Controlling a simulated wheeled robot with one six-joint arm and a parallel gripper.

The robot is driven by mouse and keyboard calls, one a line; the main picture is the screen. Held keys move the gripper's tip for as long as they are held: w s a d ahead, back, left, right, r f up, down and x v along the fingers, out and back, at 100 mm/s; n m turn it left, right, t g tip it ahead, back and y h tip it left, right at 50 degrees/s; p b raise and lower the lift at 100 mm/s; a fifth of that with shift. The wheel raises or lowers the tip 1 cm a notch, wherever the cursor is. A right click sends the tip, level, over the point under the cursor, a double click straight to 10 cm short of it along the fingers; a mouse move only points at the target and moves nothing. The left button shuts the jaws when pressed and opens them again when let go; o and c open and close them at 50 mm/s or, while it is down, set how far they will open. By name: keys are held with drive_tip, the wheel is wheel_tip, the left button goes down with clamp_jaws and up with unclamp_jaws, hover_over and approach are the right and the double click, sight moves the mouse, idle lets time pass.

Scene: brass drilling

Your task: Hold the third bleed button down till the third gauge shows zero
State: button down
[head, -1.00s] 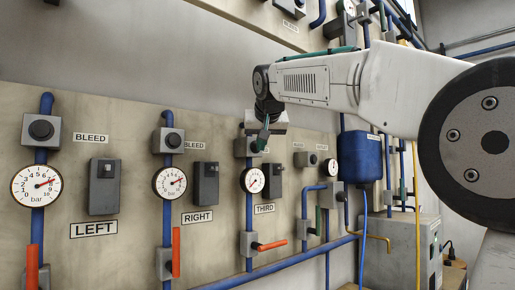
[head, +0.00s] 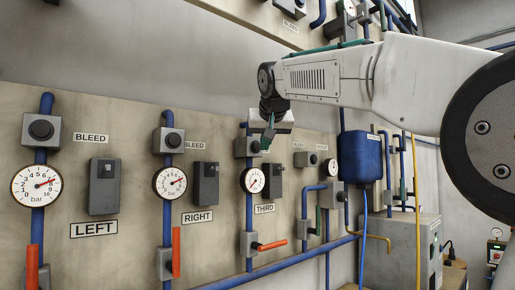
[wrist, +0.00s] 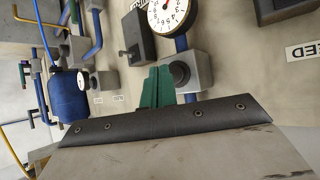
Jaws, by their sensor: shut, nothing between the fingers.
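The third bleed button (wrist: 180,73) is a dark round button on a grey box on the third blue pipe. The box (head: 241,148) shows in the head view, partly behind my gripper. My gripper (head: 266,142) has its green fingers shut with nothing between them. In the wrist view the fingers (wrist: 157,82) are beside the button, on its left, and seem apart from it. The third gauge (head: 253,180) is white and round below the button. Its needle points to the lower left in the head view, but its scale is too small to read there.
The left gauge (head: 37,185) and right gauge (head: 170,183) show needles well up their scales. A red-handled valve (head: 268,246) is on the third pipe below its gauge. A blue tank (head: 360,158) hangs to the right. Free space lies in front of the panel.

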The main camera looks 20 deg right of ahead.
drive_tip(key=s, duration=0.1)
drive_tip(key=s+d, duration=0.1)
drive_tip(key=s, duration=0.2)
drive_tip(key=shift+s+d, duration=0.35)
drive_tip(key=shift+d, duration=0.05)
idle(0.4)
drive_tip(key=s+f+n+g, duration=0.15)
drive_tip(key=s+f, duration=0.25)
drive_tip(key=f, duration=0.4)
drive_tip(key=s+f+g, duration=0.3)
drive_tip(key=s+f, duration=0.1)
drive_tip(key=f, duration=0.4)
drive_tip(key=s+a+f+g+y, duration=0.2)
drive_tip(key=s+f+g, duration=0.3)
drive_tip(key=s+f, duration=2)
drive_tip(key=s, duration=0.3)
drive_tip(key=shift+a, duration=0.15)
drive_tip(key=shift+n, duration=0.25)
drive_tip(key=shift+s, duration=0.1)
